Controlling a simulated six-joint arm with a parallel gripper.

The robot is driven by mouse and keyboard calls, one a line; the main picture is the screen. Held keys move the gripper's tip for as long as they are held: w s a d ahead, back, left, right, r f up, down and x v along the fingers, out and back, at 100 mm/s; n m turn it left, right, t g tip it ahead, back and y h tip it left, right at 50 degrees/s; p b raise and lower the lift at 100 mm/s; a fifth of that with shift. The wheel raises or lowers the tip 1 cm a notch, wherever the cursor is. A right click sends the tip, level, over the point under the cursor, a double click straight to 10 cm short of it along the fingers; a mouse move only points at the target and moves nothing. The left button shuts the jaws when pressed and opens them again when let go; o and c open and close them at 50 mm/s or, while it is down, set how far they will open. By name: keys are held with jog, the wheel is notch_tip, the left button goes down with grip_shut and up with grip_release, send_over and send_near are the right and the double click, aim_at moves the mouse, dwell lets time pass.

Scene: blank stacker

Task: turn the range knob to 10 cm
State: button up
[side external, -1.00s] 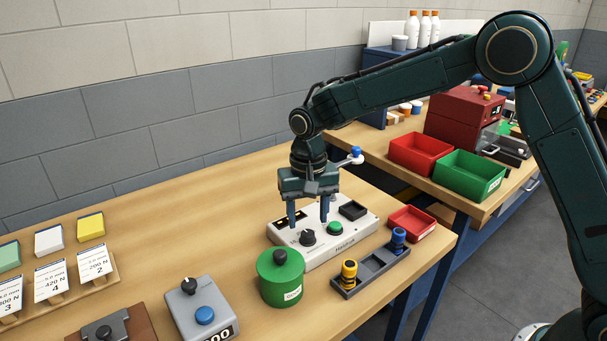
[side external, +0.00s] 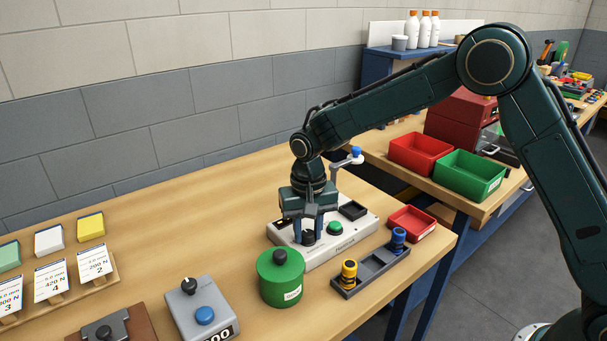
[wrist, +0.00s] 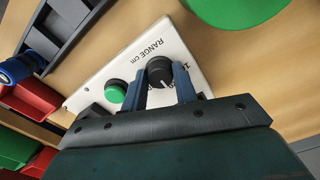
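The white range box (side external: 352,236) stands on the bench, with a black range knob (side external: 308,238), a green button (side external: 335,228) and a dark square recess. My gripper (side external: 308,236) is lowered over the knob, pointing down. In the wrist view the knob (wrist: 160,70) sits between my two blue fingers (wrist: 159,72), which are closed in against its sides. A white pointer line on the knob's top shows. "RANGE cm" is printed beside it; the scale numbers are mostly hidden by the fingers.
A green canister (side external: 281,280) stands close in front of the box. A dark tray (side external: 370,271) with yellow and blue pieces and a small red bin (side external: 412,222) are to the right. A grey box with a blue button (side external: 203,311) is front left. Bench behind is clear.

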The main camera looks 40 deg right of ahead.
aim_at(308, 233)
jog(key=shift+n, duration=0.4)
jog(key=n, duration=0.5)
jog(key=shift+w, duration=0.1)
jog(key=n, duration=0.6)
jog(key=shift+r, duration=0.1)
dwell(0.5)
jog(key=o, duration=1)
notch_tip(308, 233, up, 14)
jog(key=shift+f, duration=0.1)
dwell(0.4)
